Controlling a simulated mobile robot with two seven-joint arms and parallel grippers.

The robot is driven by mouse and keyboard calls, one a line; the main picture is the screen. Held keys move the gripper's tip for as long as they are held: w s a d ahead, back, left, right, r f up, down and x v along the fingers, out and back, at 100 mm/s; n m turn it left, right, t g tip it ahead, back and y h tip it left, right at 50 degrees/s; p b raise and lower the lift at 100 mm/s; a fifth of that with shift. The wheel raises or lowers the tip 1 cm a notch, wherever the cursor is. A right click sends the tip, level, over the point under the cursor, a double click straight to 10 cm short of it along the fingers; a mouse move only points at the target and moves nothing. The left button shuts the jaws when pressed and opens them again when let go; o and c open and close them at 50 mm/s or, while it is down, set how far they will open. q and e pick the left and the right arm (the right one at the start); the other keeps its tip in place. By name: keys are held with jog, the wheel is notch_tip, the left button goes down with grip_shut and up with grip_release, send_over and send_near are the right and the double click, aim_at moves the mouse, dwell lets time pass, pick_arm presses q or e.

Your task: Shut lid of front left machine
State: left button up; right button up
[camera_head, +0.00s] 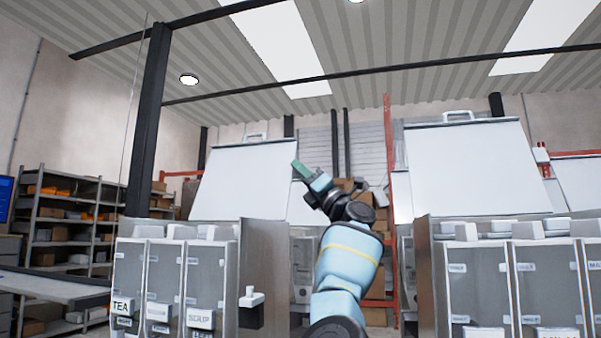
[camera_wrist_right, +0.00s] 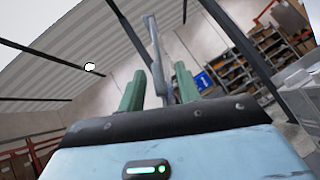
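The front left machine (camera_head: 176,270) stands at the left in the head view, a grey cabinet with labelled fronts such as TEA. Its large white lid (camera_head: 243,182) is raised and leans back, with a handle on its top edge. My right gripper (camera_head: 299,169) is at the lid's right edge, near its upper part. In the right wrist view my right gripper (camera_wrist_right: 160,72) has its two green fingers apart. A thin grey panel (camera_wrist_right: 154,45), apparently the lid seen edge-on, shows between them; contact cannot be told. My left gripper is not in view.
Another machine (camera_head: 510,285) with a raised white lid (camera_head: 480,170) stands at the right. A gap between the two machines holds my right arm. A small white-topped dispenser (camera_head: 251,297) is on the left machine's side. Shelves (camera_head: 65,220) stand at the far left.

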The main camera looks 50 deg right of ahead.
jog(key=shift+w+r, duration=0.3)
jog(key=shift+w, duration=0.05)
grip_shut()
dwell(0.3)
